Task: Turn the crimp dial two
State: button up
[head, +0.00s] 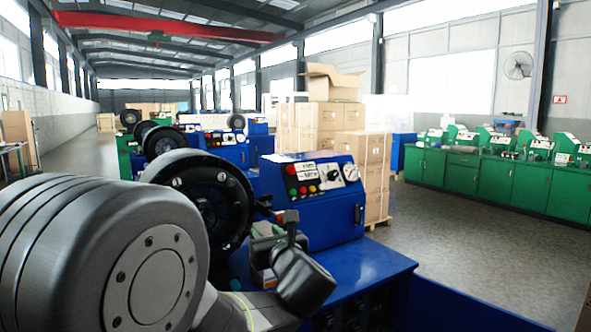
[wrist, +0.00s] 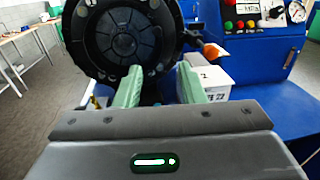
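A blue crimping machine (head: 318,215) stands ahead with a sloped control panel. On the panel a black knob (head: 333,175), which looks like the dial, sits beside a round white gauge (head: 351,172). The same knob (wrist: 276,12) shows at the upper right edge of the wrist view, next to the gauge (wrist: 297,11). Its exact setting is too small to read. My gripper (wrist: 158,82) has two pale green fingers spread apart with nothing between them. It points toward the machine's round black head (wrist: 124,38), and the knob lies well to the right of the fingers.
Red, green and yellow buttons (head: 303,191) sit left of the knob. A white box (wrist: 215,83) and an orange-tipped part (wrist: 212,51) are close by the right finger. Cartons (head: 322,120) stand behind; green cabinets (head: 497,178) line the right, with open floor between.

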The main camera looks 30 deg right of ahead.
aim_at(331, 175)
jog(key=i+l+u, duration=0.1)
jog(key=l, duration=0.95)
jog(key=i+l+u, duration=0.15)
jog(key=l, duration=0.95)
jog(key=l+u, duration=0.1)
jog(key=l, duration=0.95)
jog(key=i, duration=0.05)
